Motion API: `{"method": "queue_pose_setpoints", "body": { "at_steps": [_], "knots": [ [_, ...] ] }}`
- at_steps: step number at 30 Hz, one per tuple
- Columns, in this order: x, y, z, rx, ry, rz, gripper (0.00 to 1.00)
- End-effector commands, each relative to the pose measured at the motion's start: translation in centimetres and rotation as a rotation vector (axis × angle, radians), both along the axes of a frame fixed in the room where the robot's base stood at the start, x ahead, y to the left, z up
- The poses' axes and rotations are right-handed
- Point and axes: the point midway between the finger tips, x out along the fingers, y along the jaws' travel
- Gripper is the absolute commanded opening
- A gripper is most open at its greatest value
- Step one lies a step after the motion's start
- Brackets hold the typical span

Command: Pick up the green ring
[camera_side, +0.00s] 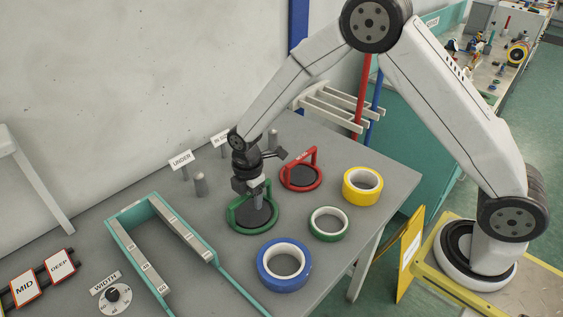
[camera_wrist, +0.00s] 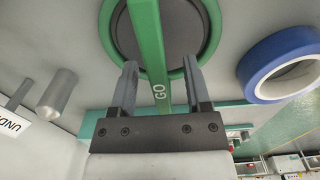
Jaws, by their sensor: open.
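The green ring (camera_side: 251,232) lies flat on the grey table around a dark disc, with a green handle bar standing up from it. In the wrist view the ring (camera_wrist: 213,32) is at top centre, and its handle bar is marked "GO". My gripper (camera_side: 257,203) is directly over the ring, pointing down. In the wrist view my open gripper (camera_wrist: 160,68) has one finger on each side of the bar. I cannot tell whether either finger touches the bar.
A red ring with a handle (camera_side: 301,185) lies behind to the right. A green tape roll (camera_side: 328,236), a blue tape roll (camera_side: 284,286) and a yellow tape roll (camera_side: 350,196) lie nearby. A teal frame (camera_side: 121,243) is at left. Metal posts (camera_side: 199,187) stand behind.

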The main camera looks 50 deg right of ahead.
Motion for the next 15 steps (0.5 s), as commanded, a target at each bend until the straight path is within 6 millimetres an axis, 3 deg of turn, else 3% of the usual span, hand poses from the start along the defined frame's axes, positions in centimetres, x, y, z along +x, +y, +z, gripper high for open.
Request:
{"method": "queue_pose_setpoints", "body": {
  "at_steps": [15],
  "knots": [
    [-0.01, -0.01, -0.81, 0.000, 0.000, 0.000, 0.62]
  ]
}}
